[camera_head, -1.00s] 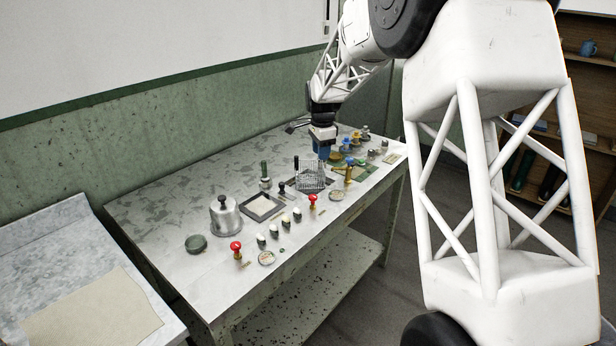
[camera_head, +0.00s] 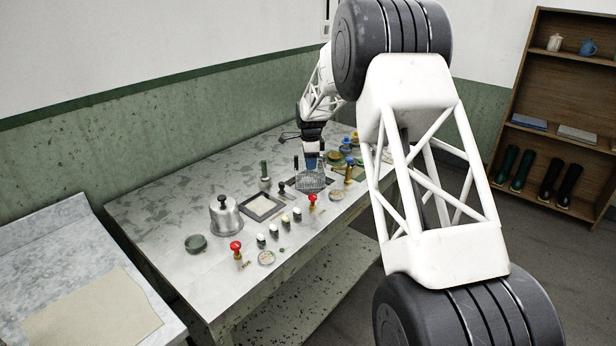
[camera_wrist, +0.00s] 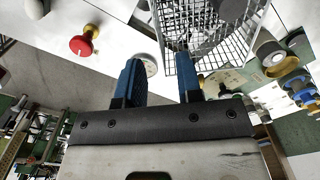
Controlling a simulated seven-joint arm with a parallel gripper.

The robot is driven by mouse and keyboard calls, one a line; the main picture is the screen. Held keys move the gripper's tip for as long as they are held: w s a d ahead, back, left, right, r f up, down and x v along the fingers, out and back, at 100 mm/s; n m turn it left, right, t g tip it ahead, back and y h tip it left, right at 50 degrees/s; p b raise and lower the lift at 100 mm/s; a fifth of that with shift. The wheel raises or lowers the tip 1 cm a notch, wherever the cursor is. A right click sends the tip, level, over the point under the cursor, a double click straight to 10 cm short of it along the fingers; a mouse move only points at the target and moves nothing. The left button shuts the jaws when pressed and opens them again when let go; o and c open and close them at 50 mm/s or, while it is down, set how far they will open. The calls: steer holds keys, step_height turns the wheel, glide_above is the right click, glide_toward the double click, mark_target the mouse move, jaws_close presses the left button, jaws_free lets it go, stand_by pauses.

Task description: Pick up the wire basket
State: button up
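The wire basket (camera_head: 310,181) stands on the speckled table, a small metal mesh container with a dark upright piece at its left side. In the wrist view the basket (camera_wrist: 216,42) fills the top middle to right, and its mesh wall runs close to the fingers. My gripper (camera_head: 311,165) is just above and behind the basket in the head view. In the wrist view its two blue fingers (camera_wrist: 158,65) are apart, with nothing seen clamped between them. The right finger overlaps the basket's near edge; I cannot tell whether it touches.
A red-knobbed piece (camera_head: 312,201) stands in front of the basket. A black-framed tray (camera_head: 262,207), a metal bell-shaped vessel (camera_head: 226,216) and several small knobs stand to the left. A yellow-and-blue post (camera_head: 348,172) is close on the right. The table's back left is clear.

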mark_target(311, 179)
steer(key=shift+f, duration=1.25)
steer(key=shift+f, duration=0.1)
steer(key=shift+f, duration=2.55)
steer(key=shift+c, duration=0.2)
jaws_close()
